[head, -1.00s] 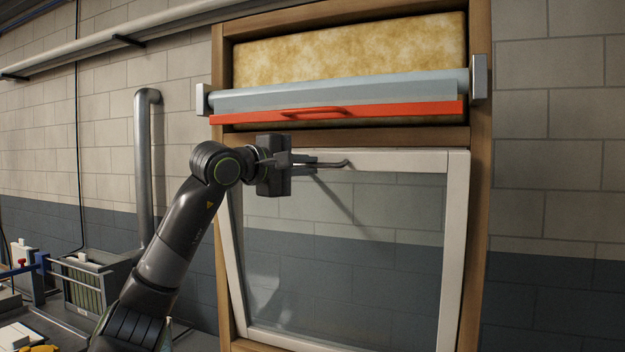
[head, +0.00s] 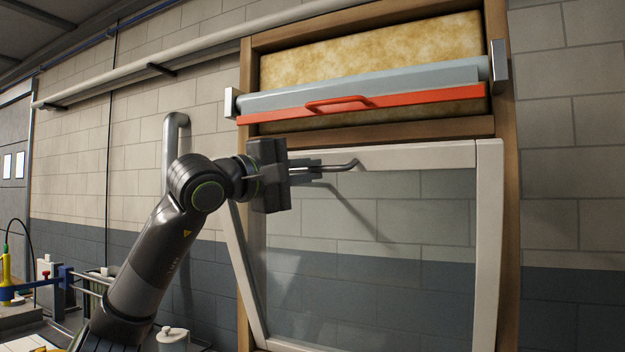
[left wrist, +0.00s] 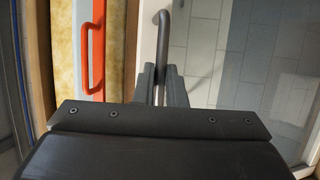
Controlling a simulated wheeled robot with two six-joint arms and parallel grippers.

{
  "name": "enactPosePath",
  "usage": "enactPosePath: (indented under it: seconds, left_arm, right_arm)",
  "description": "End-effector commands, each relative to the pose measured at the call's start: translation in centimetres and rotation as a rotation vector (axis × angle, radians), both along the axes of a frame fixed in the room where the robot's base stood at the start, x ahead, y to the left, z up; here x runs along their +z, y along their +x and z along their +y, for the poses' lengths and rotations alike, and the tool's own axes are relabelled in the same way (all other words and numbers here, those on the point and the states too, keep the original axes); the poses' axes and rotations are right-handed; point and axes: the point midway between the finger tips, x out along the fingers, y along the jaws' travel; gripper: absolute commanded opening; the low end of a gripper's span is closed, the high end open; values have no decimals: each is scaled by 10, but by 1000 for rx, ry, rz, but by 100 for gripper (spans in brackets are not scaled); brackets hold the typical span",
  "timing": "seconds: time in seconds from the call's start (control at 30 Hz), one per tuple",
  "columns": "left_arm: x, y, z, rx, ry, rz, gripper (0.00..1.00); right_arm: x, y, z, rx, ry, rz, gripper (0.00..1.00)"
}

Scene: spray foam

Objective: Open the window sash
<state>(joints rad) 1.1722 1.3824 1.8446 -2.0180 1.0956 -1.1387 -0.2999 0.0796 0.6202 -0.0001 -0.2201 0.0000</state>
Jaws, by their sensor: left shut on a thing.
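The window sash (head: 489,240) is a white frame with a clear pane, set in a wooden window frame (head: 508,200). Its top edge is tilted out from the frame, with a gap along the left side. A dark bar handle (head: 338,167) sits on its top rail. My left gripper (head: 312,173) is shut on the handle near the top of the sash. In the left wrist view the handle (left wrist: 162,40) runs between the two fingers (left wrist: 161,84). My right gripper is not in view.
Above the sash is a grey roller (head: 370,87) with a red bar and handle (head: 340,104), in front of yellow insulation (head: 370,55). A pipe (head: 172,140) stands on the block wall at left. A bench with equipment (head: 60,285) is at lower left.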

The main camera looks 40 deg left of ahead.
Motion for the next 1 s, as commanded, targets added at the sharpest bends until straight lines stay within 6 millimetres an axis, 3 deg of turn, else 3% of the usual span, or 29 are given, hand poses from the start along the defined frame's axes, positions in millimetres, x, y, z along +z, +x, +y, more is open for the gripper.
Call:
enactPosePath:
  seconds: [0.3, 0.33, 0.4, 0.77, 1.0]
  left_arm:
    - [0, -1, 0, -1, 0, -1, 0]
    - [0, -1, 0, -1, 0, -1, 13]
    - [0, -1, 0, -1, 0, -1, 20]
    - [-2, -4, 1, 0, 1, -1, 20]
    - [-8, -31, 6, 4, 3, -2, 20]
  right_arm:
    - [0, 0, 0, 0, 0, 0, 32]
    - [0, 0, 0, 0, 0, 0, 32]
    - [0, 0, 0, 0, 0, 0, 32]
    - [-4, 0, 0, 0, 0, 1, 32]
    - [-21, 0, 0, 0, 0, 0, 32]
